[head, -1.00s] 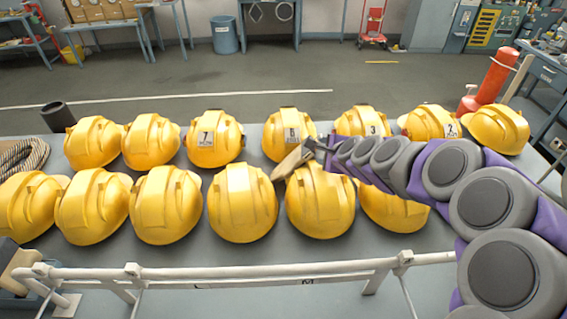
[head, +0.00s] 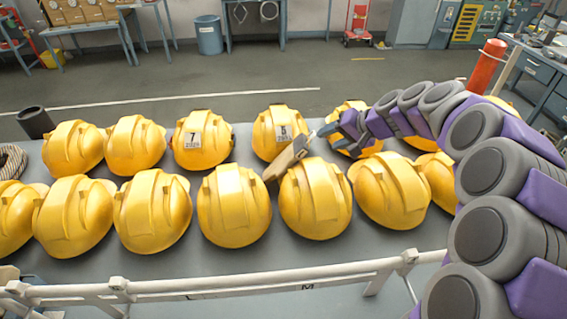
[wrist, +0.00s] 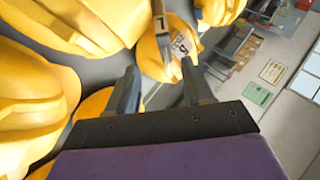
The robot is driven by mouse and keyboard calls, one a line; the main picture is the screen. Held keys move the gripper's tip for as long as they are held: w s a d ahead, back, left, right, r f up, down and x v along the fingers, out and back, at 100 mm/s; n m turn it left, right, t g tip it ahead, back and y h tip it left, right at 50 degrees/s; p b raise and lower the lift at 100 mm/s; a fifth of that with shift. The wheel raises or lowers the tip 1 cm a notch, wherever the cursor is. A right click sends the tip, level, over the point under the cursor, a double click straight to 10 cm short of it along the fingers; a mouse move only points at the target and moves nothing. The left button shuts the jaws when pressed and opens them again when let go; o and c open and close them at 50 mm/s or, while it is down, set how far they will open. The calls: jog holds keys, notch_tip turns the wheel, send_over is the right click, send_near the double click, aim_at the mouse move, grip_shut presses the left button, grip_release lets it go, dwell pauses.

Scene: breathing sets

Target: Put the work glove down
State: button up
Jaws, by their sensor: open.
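The tan work glove (head: 287,158) stands tilted in the gap between the front and back rows of yellow helmets in the head view. It rests against or just behind the front helmets; its lower end is hidden. My gripper (head: 324,130) is open, just right of and a little above the glove, apart from its upper end. In the wrist view my open gripper (wrist: 160,88) has two dark fingers with nothing held between them. A narrow tan piece at the top of that view may be the glove; I cannot tell.
Yellow helmets fill the grey table (head: 235,268) in two rows, such as a front one (head: 234,205) and one tagged 7 (head: 202,140). A white rail (head: 215,284) runs along the near edge. A dark cup (head: 35,122) stands at left, a red cylinder (head: 487,66) at right.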

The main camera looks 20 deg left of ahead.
aim_at(306, 146)
jog(key=b+x, duration=0.1)
jog(key=x, duration=0.6)
jog(key=shift+s+a, duration=0.1)
jog(key=shift+a, duration=0.15)
jog(key=shift+w+f, duration=0.2)
jog(key=shift+f, duration=0.2)
jog(key=x, duration=0.2)
jog(key=b+x, duration=0.1)
jog(key=x, duration=0.1)
jog(key=b+x, duration=0.1)
jog(key=x, duration=0.1)
jog(key=shift+s+a+r, duration=0.1)
jog(key=shift+a+r, duration=0.3)
jog(key=shift+a, duration=0.05)
jog(key=shift+d+r, duration=0.1)
jog(key=shift+d, duration=0.35)
jog(key=shift+c, duration=1.4)
jog(key=shift+s+a, duration=0.1)
jog(key=shift+a, duration=0.15)
grip_shut()
